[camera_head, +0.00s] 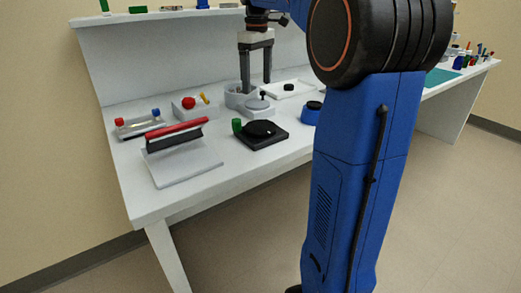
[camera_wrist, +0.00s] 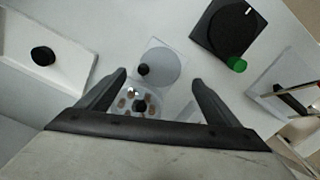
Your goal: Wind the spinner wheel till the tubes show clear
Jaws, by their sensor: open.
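The spinner is a pale grey unit on the bench. Its flat round wheel (camera_head: 259,104) has an upright black knob (camera_head: 263,96); the wheel (camera_wrist: 168,66) and knob (camera_wrist: 143,69) also show in the wrist view. Beside the wheel is a round bowl (camera_head: 233,101). In the wrist view it holds a rotor with a dark hub and several small brownish tubes (camera_wrist: 122,103). My gripper (camera_head: 256,87) points down above the spinner, open and empty. In the wrist view its fingertips (camera_wrist: 160,77) lie either side of the knob, which is nearer the left finger. No contact shows.
A black square block with a round top (camera_head: 262,129) and green cap (camera_head: 237,126) stands in front. A white tray with a black piece (camera_head: 289,87) lies behind right, a blue ring-shaped item (camera_head: 312,109) to the right. A red-handled stand (camera_head: 178,134) and tube rack (camera_head: 140,127) are left.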

